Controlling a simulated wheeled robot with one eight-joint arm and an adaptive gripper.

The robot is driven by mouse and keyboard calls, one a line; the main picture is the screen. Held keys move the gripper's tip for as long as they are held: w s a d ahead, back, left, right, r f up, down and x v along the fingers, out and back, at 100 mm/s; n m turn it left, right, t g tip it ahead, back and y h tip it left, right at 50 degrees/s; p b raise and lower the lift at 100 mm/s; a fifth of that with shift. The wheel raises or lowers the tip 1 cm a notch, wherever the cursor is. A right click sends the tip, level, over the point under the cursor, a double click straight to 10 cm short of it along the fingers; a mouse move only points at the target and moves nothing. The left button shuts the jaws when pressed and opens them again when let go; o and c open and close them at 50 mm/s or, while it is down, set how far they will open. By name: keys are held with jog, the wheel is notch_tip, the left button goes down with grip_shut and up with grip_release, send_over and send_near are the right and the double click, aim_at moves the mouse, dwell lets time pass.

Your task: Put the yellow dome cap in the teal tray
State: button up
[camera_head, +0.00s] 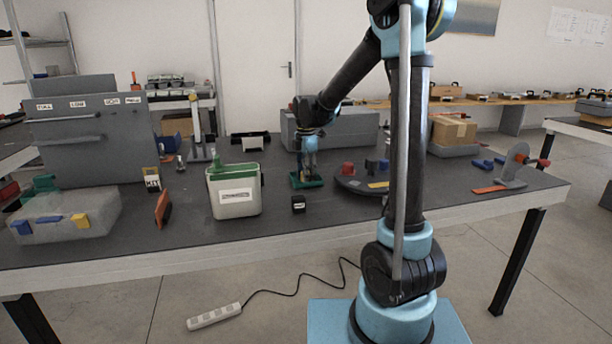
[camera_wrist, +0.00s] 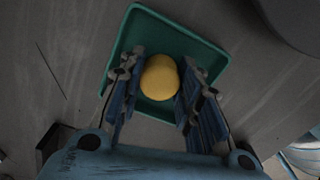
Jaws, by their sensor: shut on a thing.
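The yellow dome cap (camera_wrist: 159,77) is between the two fingers of my gripper (camera_wrist: 158,82) in the wrist view. My gripper is shut on it, with a finger at each side. The teal tray (camera_wrist: 195,45) lies beyond and beneath the cap, and the cap appears over the tray's inside. I cannot tell whether the cap touches the tray floor. In the head view my gripper (camera_head: 309,172) points down at the teal tray (camera_head: 313,184) on the table. The cap cannot be made out there.
A dark round board (camera_head: 350,184) with red and blue pieces is close on the right. A grey case (camera_head: 345,130) stands behind.

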jog(key=o, duration=0.9)
notch_tip(320, 180, up, 12)
jog(key=shift+r, duration=0.1)
dwell(0.3)
